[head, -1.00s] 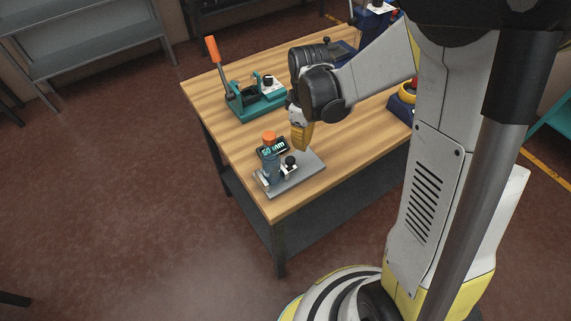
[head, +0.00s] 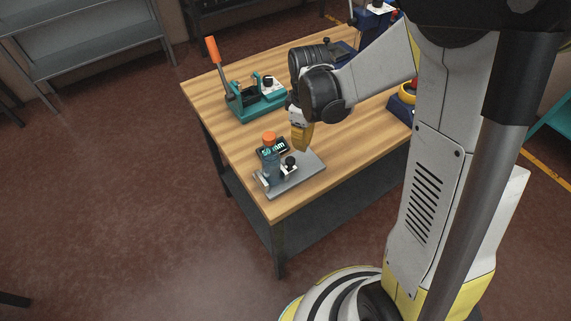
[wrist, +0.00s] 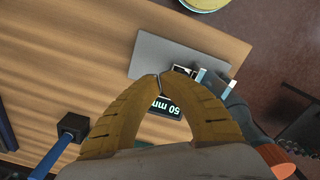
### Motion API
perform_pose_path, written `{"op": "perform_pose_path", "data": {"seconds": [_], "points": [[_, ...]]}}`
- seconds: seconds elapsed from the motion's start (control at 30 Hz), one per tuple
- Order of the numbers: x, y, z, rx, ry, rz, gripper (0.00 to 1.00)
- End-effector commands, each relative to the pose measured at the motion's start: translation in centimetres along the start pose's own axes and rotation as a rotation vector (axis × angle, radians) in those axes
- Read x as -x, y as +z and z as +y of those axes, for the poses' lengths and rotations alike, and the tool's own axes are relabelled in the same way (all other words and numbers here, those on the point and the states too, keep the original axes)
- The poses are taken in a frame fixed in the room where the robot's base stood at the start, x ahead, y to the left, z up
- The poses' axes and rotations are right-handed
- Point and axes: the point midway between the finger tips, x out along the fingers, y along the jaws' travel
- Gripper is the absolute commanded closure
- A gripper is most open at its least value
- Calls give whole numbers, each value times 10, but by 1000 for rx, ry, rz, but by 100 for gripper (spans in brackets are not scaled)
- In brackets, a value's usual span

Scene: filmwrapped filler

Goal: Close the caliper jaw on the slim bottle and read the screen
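The slim bottle (head: 271,168), blue-grey with an orange cap, stands upright at the caliper's left end. In the wrist view the bottle (wrist: 235,108) lies right of my fingers. The caliper has a grey base plate (head: 308,171), pale jaws and a black knob (head: 290,161). Whether the sliding jaw touches the bottle is unclear. The dark screen (head: 273,147) reads "50 mm"; in the wrist view the screen (wrist: 167,107) appears upside down between my fingers. My gripper (head: 303,149) has yellow fingers above the plate, behind the knob. Its tips (wrist: 160,78) meet, with nothing seen between them.
A teal fixture with an orange-handled lever (head: 213,50) stands farther back on the wooden table (head: 235,137). A blue fixture with a yellow ring (head: 405,95) is at the right. Grey shelving (head: 90,45) stands behind.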

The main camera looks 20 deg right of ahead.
Motion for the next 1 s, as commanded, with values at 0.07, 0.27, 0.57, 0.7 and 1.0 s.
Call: {"op": "perform_pose_path", "data": {"seconds": [0.07, 0.27, 0.57, 0.7, 1.0], "points": [[-2, 0, 0, 0, 0, 0, 100], [-11, 0, 0, 0, 0, 0, 100], [-24, 0, 0, 0, 0, 0, 100], [-30, 0, 0, 0, 0, 0, 100], [-44, 0, 0, 0, 0, 0, 100]]}}
